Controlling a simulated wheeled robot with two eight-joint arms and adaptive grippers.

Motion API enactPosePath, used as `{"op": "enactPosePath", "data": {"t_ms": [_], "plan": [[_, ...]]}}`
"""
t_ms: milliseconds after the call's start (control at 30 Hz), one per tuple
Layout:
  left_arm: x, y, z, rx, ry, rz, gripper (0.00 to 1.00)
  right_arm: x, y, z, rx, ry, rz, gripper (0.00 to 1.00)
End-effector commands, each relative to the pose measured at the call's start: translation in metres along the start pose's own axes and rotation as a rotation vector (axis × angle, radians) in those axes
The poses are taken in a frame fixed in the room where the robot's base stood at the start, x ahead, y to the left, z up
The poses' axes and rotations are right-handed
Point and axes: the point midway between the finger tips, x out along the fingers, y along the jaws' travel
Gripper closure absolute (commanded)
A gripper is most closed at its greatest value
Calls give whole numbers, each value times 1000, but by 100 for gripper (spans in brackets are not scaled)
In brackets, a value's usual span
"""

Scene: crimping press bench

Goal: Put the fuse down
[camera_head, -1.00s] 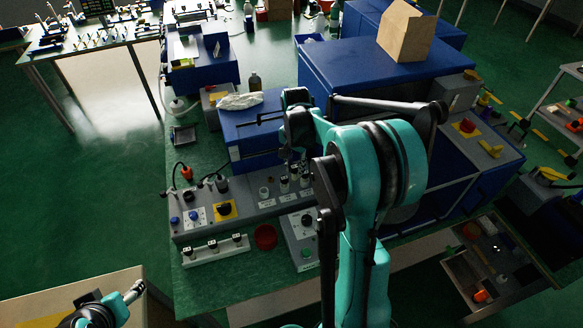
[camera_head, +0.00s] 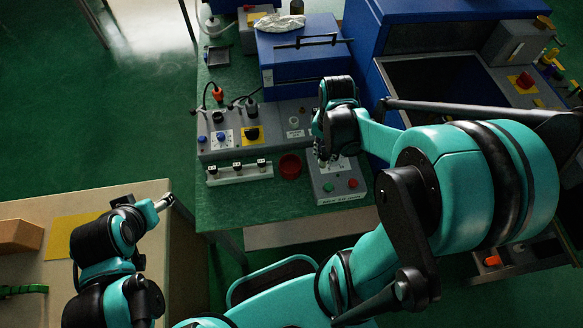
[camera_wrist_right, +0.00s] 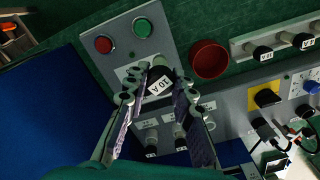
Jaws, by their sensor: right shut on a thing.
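The fuse (camera_wrist_right: 158,80) is dark with a white "10 A" label. In the right wrist view it sits between the fingers of my right gripper (camera_wrist_right: 163,88), which is shut on it. In the head view my right gripper (camera_head: 325,158) is just above the back of the grey button box (camera_head: 342,194); the fuse is too small to make out there. A white fuse rack (camera_head: 240,175) with several fuses stands left of a red round dish (camera_head: 290,165). The rack also shows in the wrist view (camera_wrist_right: 285,42). My left gripper (camera_head: 165,203) is at lower left; its finger opening is unclear.
The grey control panel (camera_head: 228,147) with knobs and sockets lies behind the rack. A blue case (camera_head: 292,68) stands behind it, and a large blue machine is at right. Green bench top (camera_head: 235,205) is clear in front of the rack. A beige table (camera_head: 35,205) is at left.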

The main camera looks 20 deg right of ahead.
Motion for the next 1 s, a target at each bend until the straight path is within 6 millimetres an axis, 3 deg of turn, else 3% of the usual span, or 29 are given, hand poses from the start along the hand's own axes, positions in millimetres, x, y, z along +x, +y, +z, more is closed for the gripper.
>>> {"op": "enactPosePath", "data": {"t_ms": [167,400,600,800,1000], "plan": [[9,0,6,0,0,0,34,18,-13,9,-33,0,0,100],[26,0,19,0,0,0,34,54,-70,1,-34,0,0,100],[35,0,25,0,0,0,34,72,-104,-4,-30,0,0,100],[38,0,27,0,0,0,34,81,-112,-6,-26,0,0,100],[51,0,36,0,0,0,34,111,-112,-6,-26,0,0,100]]}}
